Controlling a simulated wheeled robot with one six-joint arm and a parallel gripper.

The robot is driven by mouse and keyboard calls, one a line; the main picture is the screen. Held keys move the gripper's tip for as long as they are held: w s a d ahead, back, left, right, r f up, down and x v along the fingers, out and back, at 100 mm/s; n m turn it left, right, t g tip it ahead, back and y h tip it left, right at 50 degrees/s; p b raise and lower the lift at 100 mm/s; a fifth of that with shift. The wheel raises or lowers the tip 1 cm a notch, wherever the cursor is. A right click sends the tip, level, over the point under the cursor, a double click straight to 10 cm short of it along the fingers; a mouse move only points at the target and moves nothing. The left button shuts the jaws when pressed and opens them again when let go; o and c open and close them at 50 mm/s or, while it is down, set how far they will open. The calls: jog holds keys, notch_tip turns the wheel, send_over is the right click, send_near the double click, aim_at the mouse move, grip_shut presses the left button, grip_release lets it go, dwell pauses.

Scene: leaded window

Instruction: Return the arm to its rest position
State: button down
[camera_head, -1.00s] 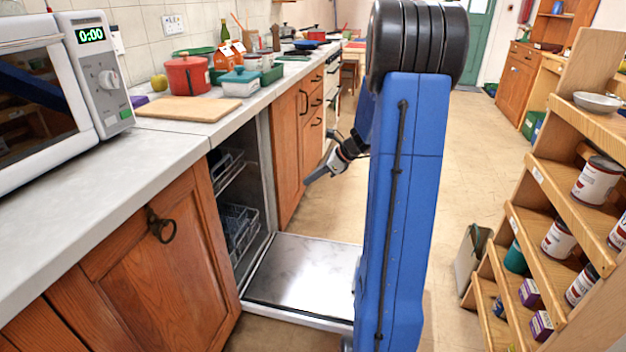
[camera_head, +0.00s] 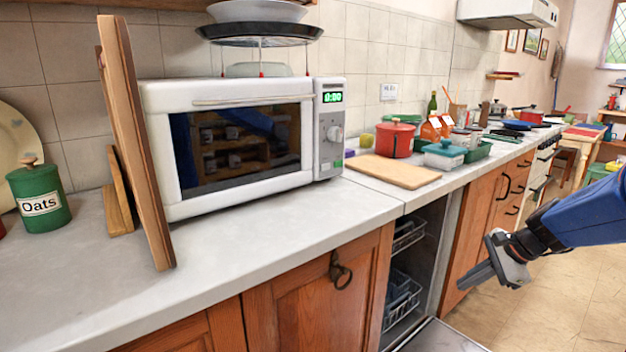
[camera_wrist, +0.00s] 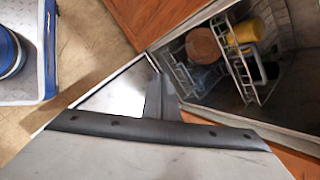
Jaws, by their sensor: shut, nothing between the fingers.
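My gripper (camera_head: 468,284) is at the right in the head view, with its dark fingers together and nothing held. It points left and down, in front of the wooden cupboards and apart from them. The blue arm (camera_head: 592,216) reaches in from the right edge, and most of it is out of view. In the wrist view, the open dishwasher's racks (camera_wrist: 232,62) show beyond the gripper, with a brown dish and a yellow cup in them.
The dishwasher's door (camera_head: 440,338) is folded down low beside my gripper. The worktop (camera_head: 270,240) carries a microwave (camera_head: 240,140), a chopping board (camera_head: 392,171) and a red pot (camera_head: 395,139). Open floor (camera_head: 575,300) lies at the right.

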jog(key=s+a+r+n+h, duration=0.1)
jog(key=s+a+n, duration=0.2)
jog(key=s+n, duration=0.3)
jog(key=s+a+n+h, duration=0.2)
jog(key=s+a+n, duration=0.2)
jog(key=s, duration=0.6)
jog(key=s+a+r+n+h, duration=0.1)
jog(key=s+a+n, duration=0.2)
jog(key=s+n, duration=0.5)
jog(key=shift+a+r+h, duration=0.25)
jog(key=shift+r+h, duration=0.1)
jog(key=shift+h, duration=0.05)
